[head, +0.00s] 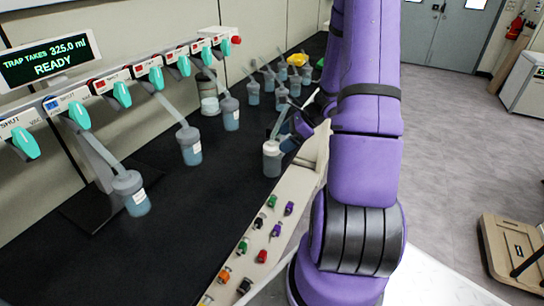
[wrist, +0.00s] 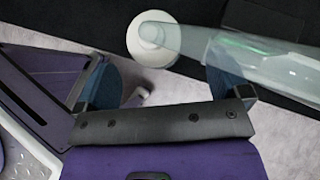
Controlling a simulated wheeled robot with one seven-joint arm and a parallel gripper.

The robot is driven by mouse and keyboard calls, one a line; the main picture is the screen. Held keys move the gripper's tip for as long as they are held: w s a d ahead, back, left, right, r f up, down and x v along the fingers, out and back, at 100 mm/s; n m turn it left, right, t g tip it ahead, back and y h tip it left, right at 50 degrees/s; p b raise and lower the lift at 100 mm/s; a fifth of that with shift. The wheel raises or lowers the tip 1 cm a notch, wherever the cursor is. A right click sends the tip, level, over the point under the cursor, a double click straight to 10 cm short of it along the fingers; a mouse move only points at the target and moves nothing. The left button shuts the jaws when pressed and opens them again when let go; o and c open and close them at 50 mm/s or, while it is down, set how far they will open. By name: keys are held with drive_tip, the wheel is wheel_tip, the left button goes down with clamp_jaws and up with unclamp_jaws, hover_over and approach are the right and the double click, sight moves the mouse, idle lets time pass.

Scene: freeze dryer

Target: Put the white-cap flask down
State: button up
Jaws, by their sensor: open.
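The white-cap flask (head: 271,160) stands upright at the front edge of the black bench (head: 240,180), with a pale tube slanting up from its top. In the wrist view its round white cap (wrist: 150,53) shows just beyond the fingertips, and the clear tube (wrist: 230,50) runs off to the right. My gripper (head: 297,128) is right behind the flask in the head view, partly hidden by my arm. In the wrist view my gripper (wrist: 163,82) is open, its two blue-grey fingers spread apart with nothing between them. The flask's lower body is hidden in the wrist view.
Several flasks hang from the manifold ports (head: 122,95), one at the near left (head: 133,195). More flasks (head: 280,100) stand at the back of the bench, by a yellow bowl (head: 297,59). Small coloured connectors (head: 244,245) lie on the pale front ledge (head: 295,185).

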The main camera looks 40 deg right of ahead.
sight(275, 145)
drive_tip(key=shift+s+a+x, duration=0.1)
drive_tip(key=shift+x, duration=1.2)
drive_tip(key=shift+s+a+x, duration=0.1)
drive_tip(key=shift+s+x, duration=0.05)
drive_tip(key=shift+x, duration=1.1)
drive_tip(key=c, duration=1.2)
drive_tip(key=shift+r, duration=0.1)
